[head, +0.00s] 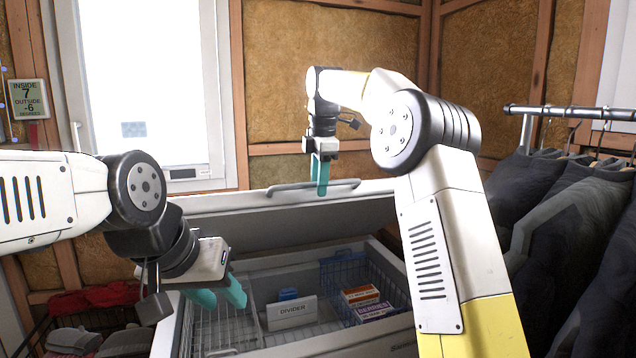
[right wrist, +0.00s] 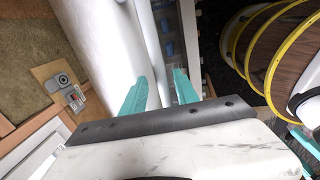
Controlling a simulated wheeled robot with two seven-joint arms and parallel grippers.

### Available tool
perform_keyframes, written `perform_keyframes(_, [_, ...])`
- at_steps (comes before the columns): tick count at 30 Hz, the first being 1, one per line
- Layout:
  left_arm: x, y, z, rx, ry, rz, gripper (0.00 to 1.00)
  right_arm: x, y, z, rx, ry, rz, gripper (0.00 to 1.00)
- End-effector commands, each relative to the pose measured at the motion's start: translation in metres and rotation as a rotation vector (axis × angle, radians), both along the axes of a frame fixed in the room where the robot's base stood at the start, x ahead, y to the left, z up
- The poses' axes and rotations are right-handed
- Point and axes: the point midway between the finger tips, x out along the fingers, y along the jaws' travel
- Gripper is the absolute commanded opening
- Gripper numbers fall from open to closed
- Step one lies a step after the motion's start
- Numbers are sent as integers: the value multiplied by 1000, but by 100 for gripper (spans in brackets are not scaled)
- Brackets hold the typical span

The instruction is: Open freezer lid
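The white chest freezer (head: 365,343) stands in front of me in the head view. Its lid (head: 215,228) is raised, tilted up at the back, with the inside showing. A grey bar handle (head: 285,188) runs along the lid's upper edge. My right gripper (head: 320,188) is at this handle, fingers pointing down. In the right wrist view, a pale bar passes between its teal fingers (right wrist: 160,88); whether they press on it is unclear. My left gripper (head: 222,297) is open and empty, over the freezer's near left part, apart from the lid.
Inside the freezer are wire baskets, a divider (head: 291,313) and small boxes (head: 361,297). Dark jackets (head: 575,230) hang from a rail at right. A basket with red and grey items (head: 95,298) stands at left. A window (head: 140,80) is behind.

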Motion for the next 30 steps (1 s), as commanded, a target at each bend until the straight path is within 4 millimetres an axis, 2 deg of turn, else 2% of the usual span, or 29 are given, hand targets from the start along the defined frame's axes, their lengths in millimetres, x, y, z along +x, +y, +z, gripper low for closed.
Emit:
perform_keyframes(7, [0, 0, 0, 0, 0, 0, 36, -1, 0, 9, 1, -3, 0, 36])
perform_keyframes(15, [0, 0, 0, 0, 0, 0, 36, -8, -2, 52, 2, -4, 1, 36])
perform_keyframes(19, [0, 0, 0, 0, 0, 0, 36, -11, -3, 65, 0, -2, 1, 36])
perform_keyframes(24, [0, 0, 0, 0, 0, 0, 36, -13, -4, 74, 0, 0, 0, 36])
perform_keyframes(30, [0, 0, 0, 0, 0, 0, 36, -14, -4, 76, 0, 1, 0, 36])
